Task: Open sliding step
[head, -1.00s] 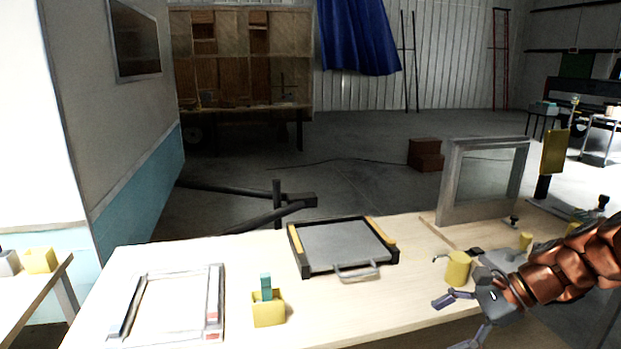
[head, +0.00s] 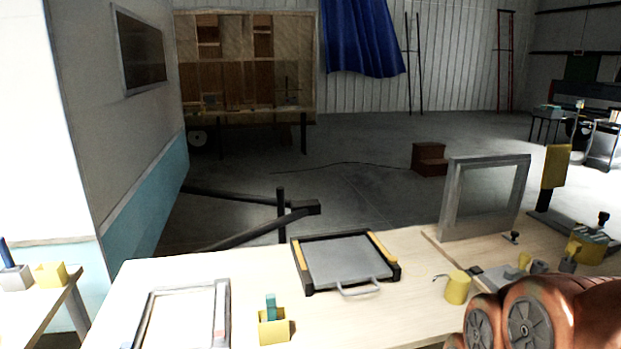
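The sliding step (head: 346,257) is a flat grey plate in a black frame with yellow side rails, lying on the light wooden table. Its metal handle (head: 358,288) sticks out at the near edge. The plate sits within its frame. My copper-coloured arm comes in at the lower right corner, right of and nearer than the step. My gripper is outside the picture, so its fingers are hidden and nothing shows it touching the handle.
On the table (head: 400,322) are an empty frame (head: 185,318), a yellow box (head: 274,327), a yellow mug (head: 457,287) and an upright window frame (head: 485,197). Several small tools crowd the right end. The table between the yellow box and mug is clear.

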